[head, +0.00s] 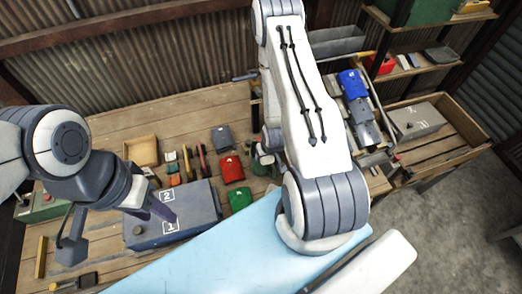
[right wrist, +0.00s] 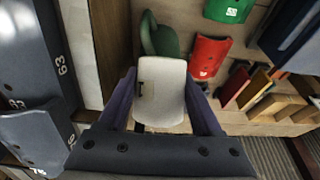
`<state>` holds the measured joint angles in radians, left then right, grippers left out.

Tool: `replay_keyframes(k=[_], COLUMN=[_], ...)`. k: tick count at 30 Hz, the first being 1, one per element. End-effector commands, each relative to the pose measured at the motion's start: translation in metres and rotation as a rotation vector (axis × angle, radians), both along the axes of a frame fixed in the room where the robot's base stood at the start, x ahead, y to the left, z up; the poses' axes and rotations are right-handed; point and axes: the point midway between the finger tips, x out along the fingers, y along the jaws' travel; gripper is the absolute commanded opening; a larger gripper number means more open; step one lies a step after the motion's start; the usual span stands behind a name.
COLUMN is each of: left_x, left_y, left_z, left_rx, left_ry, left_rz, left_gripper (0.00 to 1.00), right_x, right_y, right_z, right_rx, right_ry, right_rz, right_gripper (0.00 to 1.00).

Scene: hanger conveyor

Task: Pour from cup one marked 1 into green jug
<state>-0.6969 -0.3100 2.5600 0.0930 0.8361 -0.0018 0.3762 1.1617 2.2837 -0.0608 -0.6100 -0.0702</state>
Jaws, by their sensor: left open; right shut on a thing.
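In the right wrist view my right gripper (right wrist: 162,106) is shut on a pale grey-white cup (right wrist: 160,80), with one finger on each side. A small dark mark is on the cup's left side, too small to read surely. A dark green rounded thing, which looks like the green jug (right wrist: 158,36), stands just beyond the cup; I cannot tell whether they touch. My left gripper (head: 150,206) is open and empty, over the grey box.
A dark grey box (head: 195,225) bears white squares marked 1 and 2. Red (head: 231,169) and green (head: 240,199) pieces lie on the wooden bench (head: 110,128), near a wooden tray (head: 141,150). A light blue surface (head: 190,262) is in front. Shelves stand at the right.

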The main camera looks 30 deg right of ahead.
Motion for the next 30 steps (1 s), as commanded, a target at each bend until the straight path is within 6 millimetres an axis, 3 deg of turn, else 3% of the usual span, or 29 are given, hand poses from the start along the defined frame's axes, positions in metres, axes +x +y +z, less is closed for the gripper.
replay_keyframes(k=[30], left_x=[0.0000], left_y=[0.0000], left_z=[0.0097], left_rx=[0.000], left_ry=[0.000], left_rz=[0.000], left_gripper=[0.48], right_x=[0.0026], right_y=[-0.0010], right_z=[0.0007], right_rx=[0.038], right_ry=[0.153], right_rz=[0.001], right_gripper=[0.07])
